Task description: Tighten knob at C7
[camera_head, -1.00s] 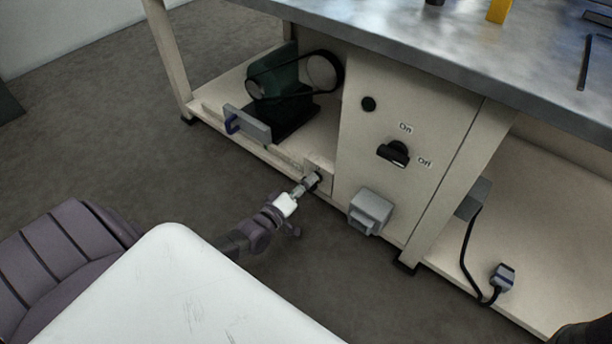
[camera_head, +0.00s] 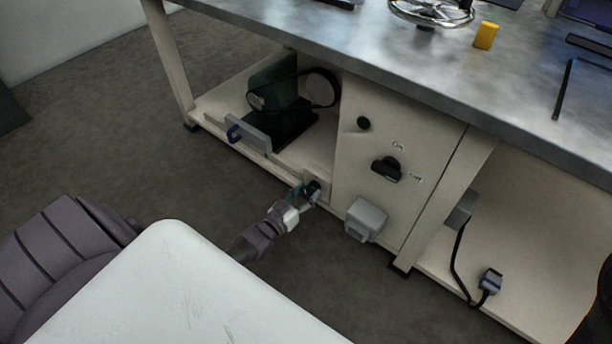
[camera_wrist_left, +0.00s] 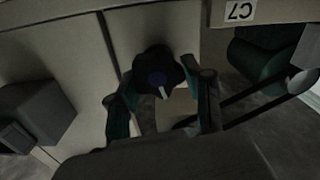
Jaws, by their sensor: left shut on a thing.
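A C7 label (camera_wrist_left: 240,11) shows upside down at the top of that view. In the head view the knob (camera_head: 314,189) is a small dark shape at the front edge of the bench's lower shelf. My left gripper (camera_wrist_left: 160,88) has its teal fingers on either side of the knob and is shut on it. It also shows at the shelf edge in the head view (camera_head: 305,192). My right gripper is not in view.
A cabinet panel with a black rotary switch (camera_head: 386,169) and a grey box (camera_head: 366,219) stands right of the knob. A green motor (camera_head: 275,86) with a belt and a blue-handled grey part (camera_head: 247,134) are on the lower shelf. Floor in front is clear.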

